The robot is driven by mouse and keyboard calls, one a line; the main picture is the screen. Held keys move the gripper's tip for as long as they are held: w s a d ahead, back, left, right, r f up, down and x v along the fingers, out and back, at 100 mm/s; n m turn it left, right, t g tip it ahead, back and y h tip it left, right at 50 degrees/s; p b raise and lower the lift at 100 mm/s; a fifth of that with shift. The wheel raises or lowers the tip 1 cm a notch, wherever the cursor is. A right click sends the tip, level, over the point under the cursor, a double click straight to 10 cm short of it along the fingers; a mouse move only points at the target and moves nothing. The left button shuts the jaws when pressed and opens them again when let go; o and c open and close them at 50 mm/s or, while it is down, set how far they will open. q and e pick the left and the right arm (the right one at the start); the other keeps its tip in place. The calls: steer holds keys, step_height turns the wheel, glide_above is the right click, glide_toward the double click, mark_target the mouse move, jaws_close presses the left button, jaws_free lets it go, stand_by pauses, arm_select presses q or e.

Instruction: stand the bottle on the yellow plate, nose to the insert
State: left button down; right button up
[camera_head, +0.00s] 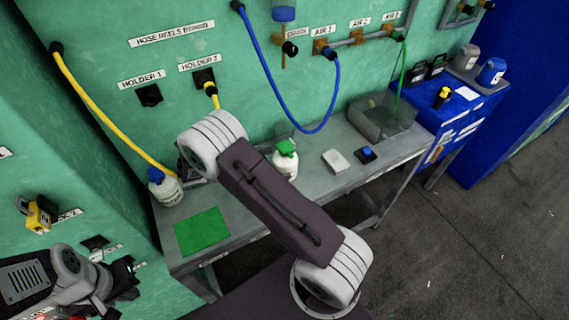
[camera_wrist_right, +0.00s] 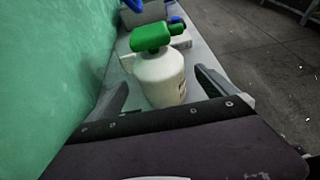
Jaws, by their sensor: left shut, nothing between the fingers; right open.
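A white bottle with a green pump top (camera_head: 285,160) stands upright on the grey bench. In the right wrist view the green-topped bottle (camera_wrist_right: 161,78) shows ahead between the two open fingers of my right gripper (camera_wrist_right: 161,90); I cannot tell whether they reach around it. In the head view my right arm hides that gripper. A second white bottle with a blue top (camera_head: 166,188) stands at the bench's left end. I see no yellow plate; a flat green plate (camera_head: 202,231) lies at the front left of the bench. My left gripper (camera_head: 124,279) is shut and empty at lower left, away from the bench. No insert can be made out.
A small light block (camera_head: 335,162), a blue button box (camera_head: 367,154) and a clear grey bin (camera_head: 381,118) stand farther right on the bench (camera_head: 307,183). The green wall with hoses and holders rises close behind. A blue cabinet (camera_head: 463,110) stands at right.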

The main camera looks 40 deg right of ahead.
mark_target(287, 153)
steer(key=x, duration=0.4)
steer(key=shift+s+d, duration=0.15)
steer(key=shift+d+f, duration=0.15)
steer(key=shift+d, duration=0.05)
steer(key=c, duration=1.9)
step_height(287, 153, up, 5)
steer(key=shift+s+d+f+p, duration=0.1)
steer(key=shift+s+p, duration=0.05)
steer(key=shift+p, duration=0.15)
steer(key=s+d+r, duration=0.1)
steer(key=s+r, duration=0.1)
steer(key=s, duration=0.1)
steer(key=s+d+r, duration=0.2)
steer(key=s, duration=0.2)
steer(key=s+d+r, duration=0.1)
steer(key=s+r, duration=0.1)
steer(key=s, duration=0.1)
steer(key=shift+s+d+r, duration=0.15)
